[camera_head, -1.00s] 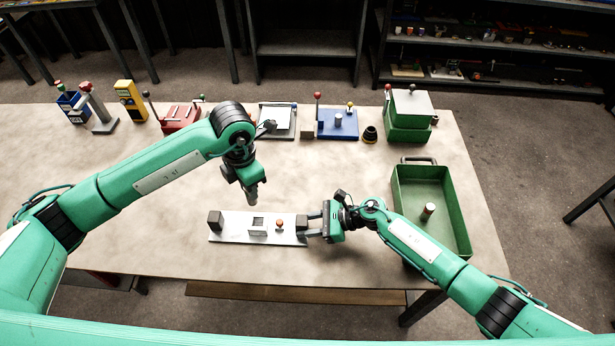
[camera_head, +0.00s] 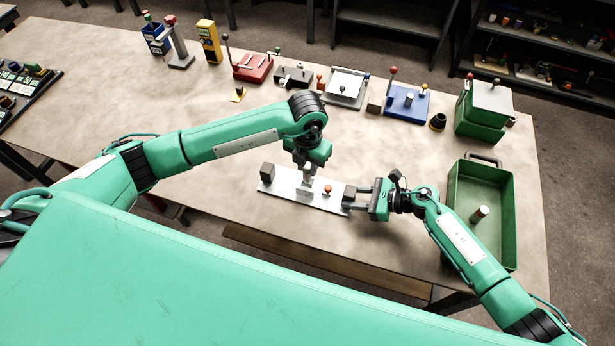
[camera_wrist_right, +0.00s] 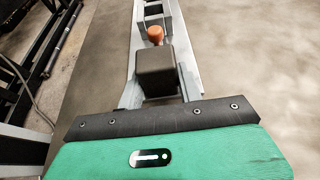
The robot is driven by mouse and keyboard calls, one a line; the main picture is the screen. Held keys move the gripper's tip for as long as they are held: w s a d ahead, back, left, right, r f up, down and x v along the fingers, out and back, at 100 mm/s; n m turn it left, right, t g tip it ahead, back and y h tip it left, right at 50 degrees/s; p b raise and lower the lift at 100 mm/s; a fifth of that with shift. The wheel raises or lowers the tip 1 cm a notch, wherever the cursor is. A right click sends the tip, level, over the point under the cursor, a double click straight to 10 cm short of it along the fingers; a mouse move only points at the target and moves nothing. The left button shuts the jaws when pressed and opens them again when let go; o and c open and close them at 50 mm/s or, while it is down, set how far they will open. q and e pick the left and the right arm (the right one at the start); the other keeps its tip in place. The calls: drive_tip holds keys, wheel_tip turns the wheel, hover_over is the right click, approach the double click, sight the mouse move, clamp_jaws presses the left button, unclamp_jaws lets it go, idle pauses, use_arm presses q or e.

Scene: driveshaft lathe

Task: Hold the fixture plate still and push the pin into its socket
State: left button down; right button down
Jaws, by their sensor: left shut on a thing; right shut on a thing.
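The fixture plate (camera_head: 286,185) is a long pale metal strip on the table, with a dark block at each end, a pale socket block (camera_head: 304,195) and an orange knob (camera_head: 327,189). My right gripper (camera_head: 352,197) is shut on the dark block (camera_head: 349,191) at the plate's right end; this block (camera_wrist_right: 155,70) also shows in the right wrist view. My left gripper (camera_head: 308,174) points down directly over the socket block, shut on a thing. That thing is mostly hidden, so I cannot tell how far the pin is in the socket.
A green tray (camera_head: 510,215) with a small cylinder (camera_head: 480,213) stands on the right. Green boxes (camera_head: 484,108), a blue fixture (camera_head: 406,104), a white-topped fixture (camera_head: 346,86) and a red fixture (camera_head: 252,67) line the back. The table between them and the plate is mostly clear.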

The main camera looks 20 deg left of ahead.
sight(307, 176)
use_arm(q)
drive_tip(key=shift+f, duration=2.55)
use_arm(e)
drive_tip(key=shift+s+f, duration=0.2)
drive_tip(key=shift+f, duration=0.1)
use_arm(q)
drive_tip(key=shift+f, duration=0.1)
